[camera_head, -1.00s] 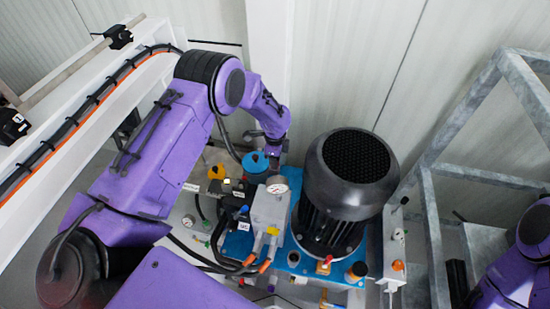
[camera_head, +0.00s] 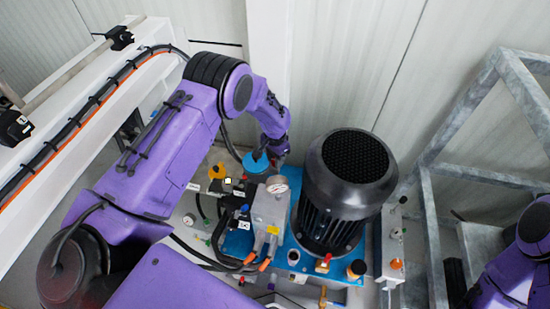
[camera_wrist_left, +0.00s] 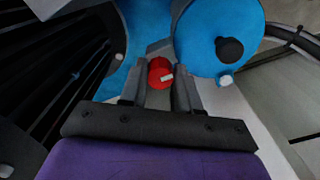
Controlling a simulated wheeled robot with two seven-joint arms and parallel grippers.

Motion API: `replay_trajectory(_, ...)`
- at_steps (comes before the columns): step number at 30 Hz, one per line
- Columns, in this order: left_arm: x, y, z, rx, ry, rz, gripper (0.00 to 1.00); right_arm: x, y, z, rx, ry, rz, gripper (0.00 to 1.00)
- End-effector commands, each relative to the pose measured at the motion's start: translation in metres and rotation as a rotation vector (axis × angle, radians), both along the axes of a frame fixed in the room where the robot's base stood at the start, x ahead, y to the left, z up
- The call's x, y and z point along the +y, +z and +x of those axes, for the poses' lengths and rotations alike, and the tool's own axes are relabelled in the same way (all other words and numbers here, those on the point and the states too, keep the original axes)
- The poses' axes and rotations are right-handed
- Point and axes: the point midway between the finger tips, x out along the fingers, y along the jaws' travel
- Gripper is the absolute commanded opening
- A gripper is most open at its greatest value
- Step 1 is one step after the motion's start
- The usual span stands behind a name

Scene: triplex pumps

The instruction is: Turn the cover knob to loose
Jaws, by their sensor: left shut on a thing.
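A red knob (camera_wrist_left: 160,72) with a small white mark sits between the two fingers of my left gripper (camera_wrist_left: 159,85) in the left wrist view. The fingers are shut on it from both sides. A blue round cover (camera_wrist_left: 205,28) with a black knob (camera_wrist_left: 230,50) lies just right of the fingers. In the head view the blue cover (camera_head: 256,162) sits left of my left gripper (camera_head: 277,160), whose fingertips are mostly hidden there. The red knob is not clearly visible in the head view. My right gripper is out of view; only part of the right arm shows.
A large black motor (camera_head: 347,190) stands close right of the left wrist. A gauge (camera_head: 277,188) and a grey block are in front of it, with several hoses and fittings. A grey metal frame (camera_head: 430,200) stands at the right; a pale wall is behind.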

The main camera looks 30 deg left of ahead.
Motion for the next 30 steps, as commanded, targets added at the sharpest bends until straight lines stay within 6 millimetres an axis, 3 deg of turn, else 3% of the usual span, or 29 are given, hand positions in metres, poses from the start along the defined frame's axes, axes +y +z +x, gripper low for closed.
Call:
replay_trajectory(15,0.0003,0.0013,0.0014,-0.003,0.315,0.001,0.01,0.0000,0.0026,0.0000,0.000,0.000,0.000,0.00)
replay_trajectory(30,0.0003,0.0014,0.0018,-0.005,0.368,0.000,0.01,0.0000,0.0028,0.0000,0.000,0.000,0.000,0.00)
